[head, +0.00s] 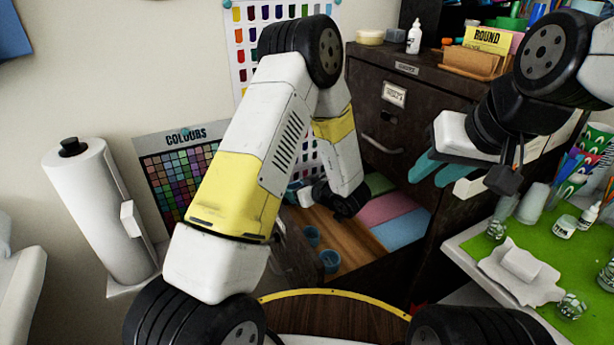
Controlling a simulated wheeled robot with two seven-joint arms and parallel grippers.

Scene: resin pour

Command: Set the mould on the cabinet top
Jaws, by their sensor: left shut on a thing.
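The cabinet is a dark brown metal filing cabinet (408,95) at the back, with its top (385,50) at upper middle. My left arm reaches up and bends down in front of it. My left gripper (301,192) is low beside the wrist, left of the cabinet front and below its top. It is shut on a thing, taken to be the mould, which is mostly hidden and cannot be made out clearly. My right gripper (438,172) has teal fingers, apart and empty, in front of the cabinet's right side.
Below are a wooden surface (335,228), coloured sheets (385,209) and blue cups (330,261). A green-topped table (470,245) with jars stands right. A paper roll (95,210) stands left.

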